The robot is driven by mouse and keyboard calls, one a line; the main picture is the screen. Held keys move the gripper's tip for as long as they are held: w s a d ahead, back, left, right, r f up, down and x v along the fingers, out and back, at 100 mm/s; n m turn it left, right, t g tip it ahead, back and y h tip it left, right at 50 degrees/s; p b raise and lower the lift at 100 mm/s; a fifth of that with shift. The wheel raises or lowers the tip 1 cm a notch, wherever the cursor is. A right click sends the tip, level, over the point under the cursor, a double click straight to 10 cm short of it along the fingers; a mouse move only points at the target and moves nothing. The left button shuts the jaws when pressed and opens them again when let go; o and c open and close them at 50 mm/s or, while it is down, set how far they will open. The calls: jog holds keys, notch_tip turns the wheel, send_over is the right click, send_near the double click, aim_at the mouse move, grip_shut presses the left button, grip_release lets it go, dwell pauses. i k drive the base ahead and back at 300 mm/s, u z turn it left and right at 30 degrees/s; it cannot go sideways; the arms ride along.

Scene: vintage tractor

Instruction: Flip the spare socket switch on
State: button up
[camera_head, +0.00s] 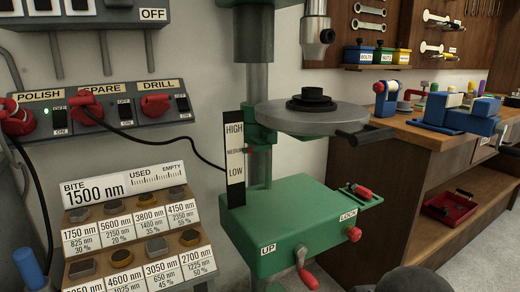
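The wall socket panel (100,116) at the left carries three sockets labelled POLISH, SPARE and DRILL. The spare socket switch (124,111) is a small black rocker in the middle section, to the right of a red plug (87,108). No green light shows beside it. The polish switch (59,121) has a lit green light to its left. The drill switch (183,104) sits to the right of another red plug (155,105). The exact tilt of the spare rocker is too small to tell. My gripper is not in view.
A green drill press (290,225) with a round table (311,116) stands right of the panel. A labelled rack of bits (130,195) sits below the panel. Dark cables hang from the plugs. A wooden workbench (420,150) is at the right. A dark rounded shape covers the bottom edge.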

aim_at(125, 112)
jog(key=u, duration=1.35)
